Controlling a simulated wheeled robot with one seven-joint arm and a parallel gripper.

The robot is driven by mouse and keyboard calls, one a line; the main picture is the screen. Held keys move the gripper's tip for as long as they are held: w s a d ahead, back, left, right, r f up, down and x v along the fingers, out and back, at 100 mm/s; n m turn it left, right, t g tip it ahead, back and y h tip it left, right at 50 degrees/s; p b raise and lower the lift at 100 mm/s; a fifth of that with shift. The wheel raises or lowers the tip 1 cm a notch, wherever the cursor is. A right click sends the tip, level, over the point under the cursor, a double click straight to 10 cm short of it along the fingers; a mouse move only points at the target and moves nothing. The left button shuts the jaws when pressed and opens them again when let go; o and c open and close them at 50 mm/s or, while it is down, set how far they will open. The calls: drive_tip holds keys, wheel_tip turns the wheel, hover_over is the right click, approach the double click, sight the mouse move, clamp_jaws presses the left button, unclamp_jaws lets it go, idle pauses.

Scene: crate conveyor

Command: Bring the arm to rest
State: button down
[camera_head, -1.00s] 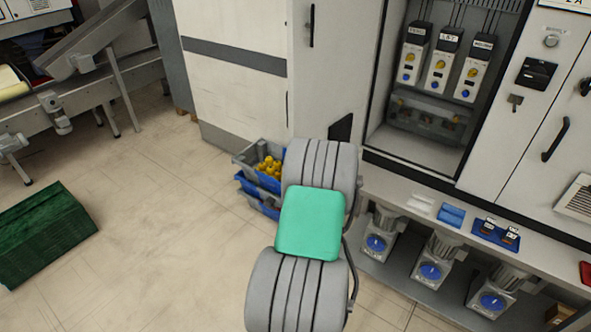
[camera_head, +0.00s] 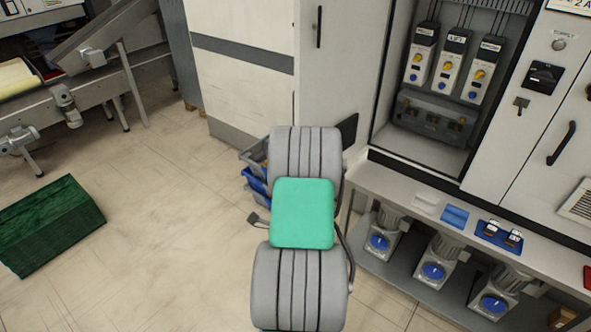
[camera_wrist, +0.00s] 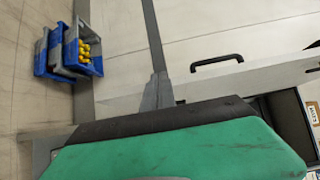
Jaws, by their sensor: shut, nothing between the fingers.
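My arm, with grey ribbed sections and a green cover, is folded in the lower middle of the head view and hides much of what is behind it. A small dark grey part of my gripper (camera_head: 257,220) sticks out to the left of the green cover. In the wrist view my gripper (camera_wrist: 158,78) shows as a narrow grey wedge above the dark and green housing. Its fingers are together and empty, and it touches nothing that I can see.
Blue and grey bins (camera_head: 255,180), with yellow parts in them (camera_wrist: 84,50), stand behind my arm by the white cabinet (camera_head: 245,95). A bench (camera_head: 400,185) with motors below is at right. A green crate (camera_head: 45,228) lies at left; the floor between is clear.

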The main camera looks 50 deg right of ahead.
drive_tip(key=a+f+n+g+y, duration=0.3)
drive_tip(key=a+f+n+y, duration=0.9)
drive_tip(key=a+f, duration=0.55)
drive_tip(key=s+a+f+n+g+y, duration=0.1)
drive_tip(key=s+a+n+g+y, duration=0.2)
drive_tip(key=s, duration=0.4)
drive_tip(key=s+a+f+n+g+y, duration=0.2)
drive_tip(key=s+a+g, duration=0.2)
drive_tip(key=s, duration=0.3)
drive_tip(key=s+a+r+n+g+h, duration=0.1)
drive_tip(key=s+r+n+g, duration=0.1)
drive_tip(key=r, duration=0.5)
drive_tip(key=s+a+r+n+g, duration=0.1)
drive_tip(key=r+n+g, duration=0.1)
drive_tip(key=r, duration=0.5)
drive_tip(key=w+a+r+n+t+h, duration=0.1)
drive_tip(key=w+a+r+n+t, duration=0.2)
drive_tip(key=w+a+r, duration=0.2)
drive_tip(key=w+a+r+n+t+h, duration=0.1)
drive_tip(key=w+a+r+n+t, duration=0.2)
drive_tip(key=a+r, duration=0.4)
wheel_tip(320, 180, up, 6)
drive_tip(key=w+n, duration=0.1)
drive_tip(key=w, duration=0.1)
drive_tip(key=shift+w+f+t, duration=0.25)
drive_tip(key=shift+w+t, duration=0.05)
drive_tip(key=shift+w, duration=0.1)
